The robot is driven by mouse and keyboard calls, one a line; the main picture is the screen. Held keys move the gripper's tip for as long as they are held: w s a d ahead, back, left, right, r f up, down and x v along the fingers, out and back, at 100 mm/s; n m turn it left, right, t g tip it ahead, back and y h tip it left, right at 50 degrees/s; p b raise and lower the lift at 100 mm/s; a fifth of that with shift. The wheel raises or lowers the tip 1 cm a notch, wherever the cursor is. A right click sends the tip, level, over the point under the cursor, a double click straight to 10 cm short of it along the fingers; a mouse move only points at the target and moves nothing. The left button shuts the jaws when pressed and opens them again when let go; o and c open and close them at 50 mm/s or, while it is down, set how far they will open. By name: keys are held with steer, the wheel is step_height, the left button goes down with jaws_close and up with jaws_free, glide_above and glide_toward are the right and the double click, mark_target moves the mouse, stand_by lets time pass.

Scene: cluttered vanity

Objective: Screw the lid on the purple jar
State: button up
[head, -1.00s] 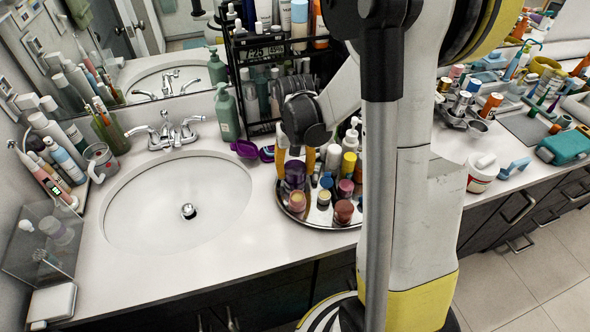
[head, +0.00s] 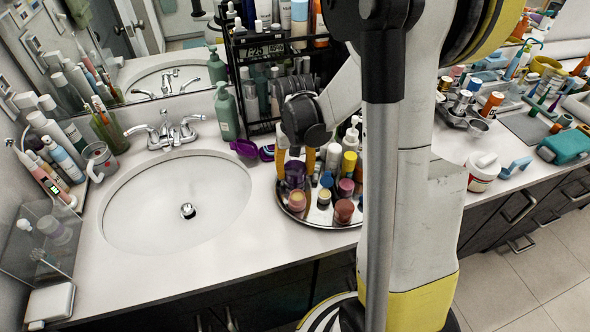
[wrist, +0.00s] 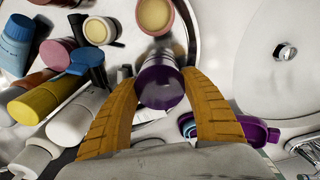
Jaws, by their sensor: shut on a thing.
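The purple jar (head: 295,172) stands on the round mirrored tray (head: 290,212), right of the sink. My gripper (head: 296,165) points down over it, one orange finger on each side. In the wrist view, my gripper (wrist: 163,84) is shut on a dark purple round piece (wrist: 160,90) at the jar's top. I cannot tell the lid from the jar body here, nor how far the lid is seated. The fingers hide part of the jar's sides.
A pink jar with a cream top (head: 297,201) stands close in front. Several small bottles and jars crowd the tray's right side. Purple cases (head: 244,149) lie at its back left. A black rack (head: 262,100) stands behind.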

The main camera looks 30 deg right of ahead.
steer(key=o, duration=0.6)
steer(key=shift+f, duration=0.1)
steer(key=c, duration=0.6)
steer(key=m, duration=0.4)
steer(key=shift+m+b, duration=0.3)
steer(key=shift+b, duration=0.05)
steer(key=m, duration=0.3)
steer(key=shift+f, duration=0.1)
steer(key=shift+m, duration=0.8)
